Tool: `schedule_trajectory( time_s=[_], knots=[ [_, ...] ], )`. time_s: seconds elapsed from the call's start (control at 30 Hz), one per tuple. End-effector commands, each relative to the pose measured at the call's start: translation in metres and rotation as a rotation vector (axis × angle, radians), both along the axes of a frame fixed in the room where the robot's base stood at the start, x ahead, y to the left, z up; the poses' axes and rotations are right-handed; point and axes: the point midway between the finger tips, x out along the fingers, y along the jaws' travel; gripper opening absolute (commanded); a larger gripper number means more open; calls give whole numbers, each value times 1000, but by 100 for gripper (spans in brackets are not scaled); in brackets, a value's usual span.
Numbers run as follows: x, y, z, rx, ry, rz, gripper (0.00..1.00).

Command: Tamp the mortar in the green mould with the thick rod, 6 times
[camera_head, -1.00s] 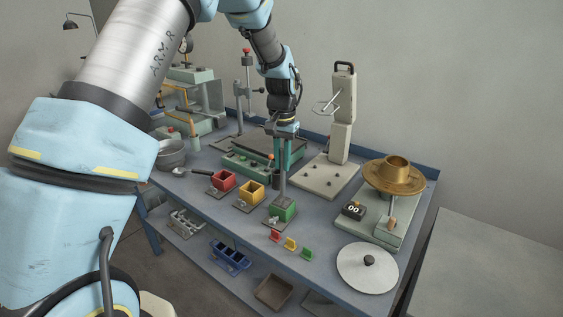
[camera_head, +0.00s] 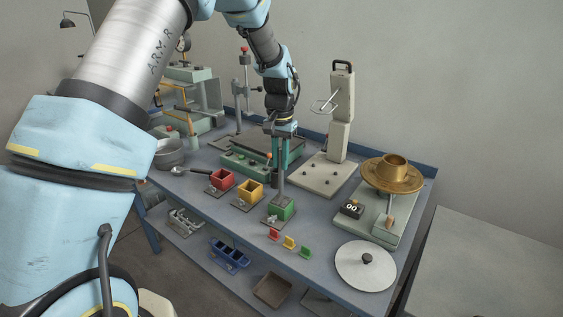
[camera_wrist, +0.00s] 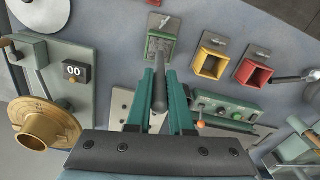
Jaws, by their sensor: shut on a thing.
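My gripper (camera_head: 281,160) is shut on the thick grey rod (camera_head: 281,183) and holds it upright over the green mould (camera_head: 287,211). The rod's lower end reaches the mould's opening; I cannot tell how deep it goes. In the wrist view the rod (camera_wrist: 159,96) stands between my teal fingers (camera_wrist: 163,108), and its tip overlaps the green mould (camera_wrist: 163,30), hiding part of its inside.
A yellow mould (camera_head: 250,191) and a red mould (camera_head: 222,179) stand to the left. Small coloured tags (camera_head: 289,242) lie in front. A flow table with a brass cone (camera_head: 394,170) and a round plate (camera_head: 366,266) are at right. A tall grey stand (camera_head: 341,120) is behind.

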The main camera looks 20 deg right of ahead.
Motion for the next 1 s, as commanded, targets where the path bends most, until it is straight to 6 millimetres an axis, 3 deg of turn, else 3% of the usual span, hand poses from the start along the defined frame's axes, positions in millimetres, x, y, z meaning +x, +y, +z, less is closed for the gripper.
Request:
schedule_trajectory(
  time_s=[0.23,0.53,0.87,1.0],
  knots=[
    [8,-1,-2,-1,-1,1,0],
    [8,-1,-40,0,0,0,0],
    [1,-1,0,-2,-1,-1,0],
    [0,-1,0,-1,-1,0,0]
  ],
)
